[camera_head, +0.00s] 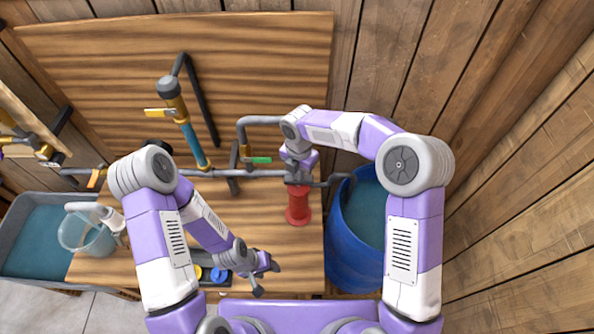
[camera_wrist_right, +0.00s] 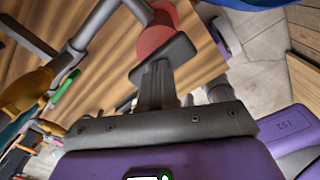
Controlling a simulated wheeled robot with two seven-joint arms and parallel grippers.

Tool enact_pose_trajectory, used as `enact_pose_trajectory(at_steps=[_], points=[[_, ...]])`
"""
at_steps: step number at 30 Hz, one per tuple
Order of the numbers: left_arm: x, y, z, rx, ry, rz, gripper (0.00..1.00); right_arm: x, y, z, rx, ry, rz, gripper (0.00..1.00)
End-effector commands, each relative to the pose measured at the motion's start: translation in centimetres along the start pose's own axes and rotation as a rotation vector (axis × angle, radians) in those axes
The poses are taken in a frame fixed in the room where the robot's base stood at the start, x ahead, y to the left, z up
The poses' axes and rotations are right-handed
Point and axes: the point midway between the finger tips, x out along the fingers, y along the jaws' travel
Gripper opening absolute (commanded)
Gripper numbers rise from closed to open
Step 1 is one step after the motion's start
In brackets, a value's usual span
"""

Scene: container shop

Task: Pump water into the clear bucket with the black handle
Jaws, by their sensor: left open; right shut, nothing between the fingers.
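The clear bucket (camera_head: 88,236) stands upright at the left of the wooden bench beside the sink, with bluish water visible in it. A grey spout (camera_head: 85,207) reaches over its top; its handle cannot be made out. The red pump (camera_head: 298,207) stands near the bench's right side and also shows in the right wrist view (camera_wrist_right: 158,40). My right gripper (camera_head: 299,172) is shut and empty above the pump, with its fingertips (camera_wrist_right: 156,72) close to the pump's dark top piece; contact is unclear. My left gripper (camera_head: 266,279) is open and empty over the bench's front edge.
A blue barrel (camera_head: 350,245) of water stands right of the bench. A grey sink (camera_head: 22,211) with water is at far left. Pipes carry a yellow-handled valve (camera_head: 158,113) and a green-handled valve (camera_head: 261,160). A dark tray (camera_head: 238,262) with blue and yellow items lies beside my left gripper.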

Motion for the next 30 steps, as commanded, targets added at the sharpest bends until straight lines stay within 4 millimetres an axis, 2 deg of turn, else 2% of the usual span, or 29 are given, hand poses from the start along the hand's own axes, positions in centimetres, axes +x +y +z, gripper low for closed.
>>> enact_pose_trajectory(at_steps=[5, 18, 30], points=[[-0.8, 0.3, 0.0, 0.000, 0.000, 0.000, 0.51, -0.8, -0.1, -0.1, -0.001, 0.003, -0.005, 0.00], [-4.4, 1.7, 0.2, 0.000, 0.001, 0.000, 0.51, -5.9, -0.1, -0.1, -0.001, 0.002, -0.003, 0.00], [-4.3, 1.6, 0.2, 0.000, 0.000, 0.000, 0.51, -5.8, 0.0, 0.0, 0.000, 0.001, -0.002, 0.00]])
